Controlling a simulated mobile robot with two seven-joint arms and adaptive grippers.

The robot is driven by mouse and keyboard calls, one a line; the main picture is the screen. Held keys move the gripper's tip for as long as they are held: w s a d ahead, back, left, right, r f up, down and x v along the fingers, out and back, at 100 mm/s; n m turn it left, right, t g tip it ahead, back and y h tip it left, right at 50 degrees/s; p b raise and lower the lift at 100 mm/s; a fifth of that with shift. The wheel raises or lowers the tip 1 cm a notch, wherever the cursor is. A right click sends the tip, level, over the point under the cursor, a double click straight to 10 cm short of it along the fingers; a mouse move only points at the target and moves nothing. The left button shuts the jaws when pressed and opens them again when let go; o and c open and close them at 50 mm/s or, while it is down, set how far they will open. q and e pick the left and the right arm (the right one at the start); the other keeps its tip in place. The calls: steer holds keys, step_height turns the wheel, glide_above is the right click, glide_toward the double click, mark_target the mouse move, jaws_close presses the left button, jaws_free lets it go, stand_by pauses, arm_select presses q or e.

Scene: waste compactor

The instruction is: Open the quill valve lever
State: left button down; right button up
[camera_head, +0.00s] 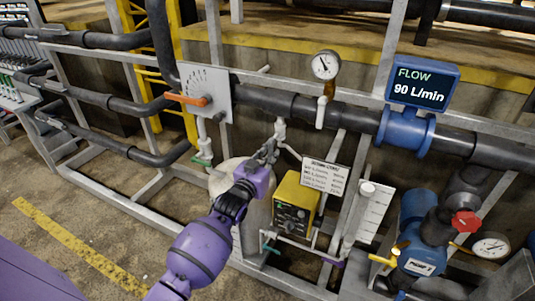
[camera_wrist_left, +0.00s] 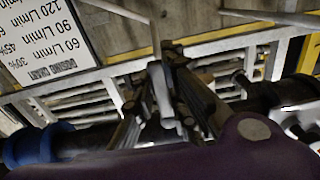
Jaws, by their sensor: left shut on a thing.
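My left gripper (camera_head: 268,153) reaches up from the lower left in the head view, just below the big dark pipe. It is shut on a slim grey lever at the quill fitting (camera_head: 281,128), which hangs under the pipe. In the left wrist view the light grey lever (camera_wrist_left: 162,92) stands between the two dark fingers of the gripper (camera_wrist_left: 172,90). The fingers hide much of the lever in the head view, so its exact angle is hard to tell. My right gripper is not in view.
A yellow pump box (camera_head: 295,205) and a dosing chart (camera_head: 323,175) sit close to the right of my gripper. An orange lever (camera_head: 188,99) is on a dial plate at upper left. The blue flow display (camera_head: 421,83) reads 90 L/min. A pale tank (camera_head: 228,178) stands behind my wrist.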

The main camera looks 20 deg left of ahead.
arm_select(q)
steer(key=shift+d+f, duration=0.1)
steer(key=shift+d, duration=0.05)
stand_by(0.4)
steer(key=c, duration=1.7)
jaws_free()
steer(key=shift+c, duration=0.2)
steer(key=s, duration=1.2)
steer(key=shift+a, duration=0.2)
